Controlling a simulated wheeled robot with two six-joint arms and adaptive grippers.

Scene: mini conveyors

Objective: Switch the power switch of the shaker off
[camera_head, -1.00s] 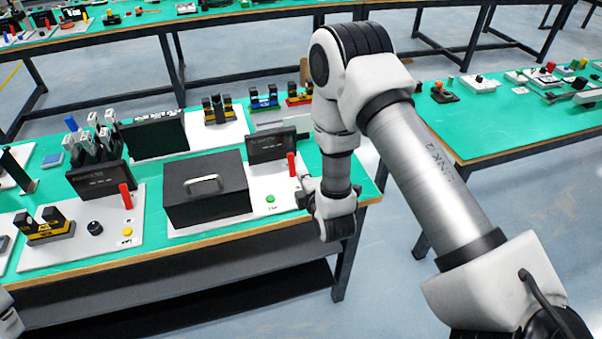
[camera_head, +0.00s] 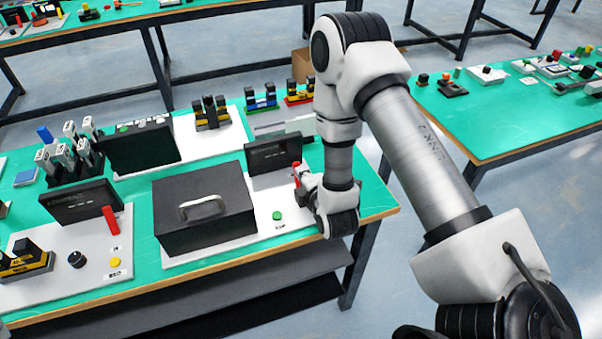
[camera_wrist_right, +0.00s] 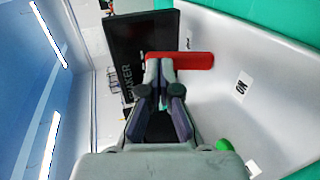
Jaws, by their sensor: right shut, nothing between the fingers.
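The shaker is a black box with a grey handle (camera_head: 203,208) on a white base (camera_head: 263,232). Its black panel (camera_head: 274,155) stands at the right back; the lettering "SHAKER" shows on the panel in the wrist view (camera_wrist_right: 125,50). The red power switch (camera_head: 297,167) is beside the panel, partly covered by my gripper. It shows as a red bar in the wrist view (camera_wrist_right: 190,59), with an "ON" label (camera_wrist_right: 242,84) nearby. My right gripper (camera_head: 302,178) is shut and empty, its fingertips (camera_wrist_right: 160,66) at one end of the red bar; contact is unclear. My left gripper is out of view.
A green button (camera_head: 277,215) is on the shaker's base, near my gripper. A second station with a red switch (camera_head: 110,220) and yellow button (camera_head: 115,262) stands to the left. A tube rack (camera_head: 75,155) is behind it. The floor beyond the table's right end is clear.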

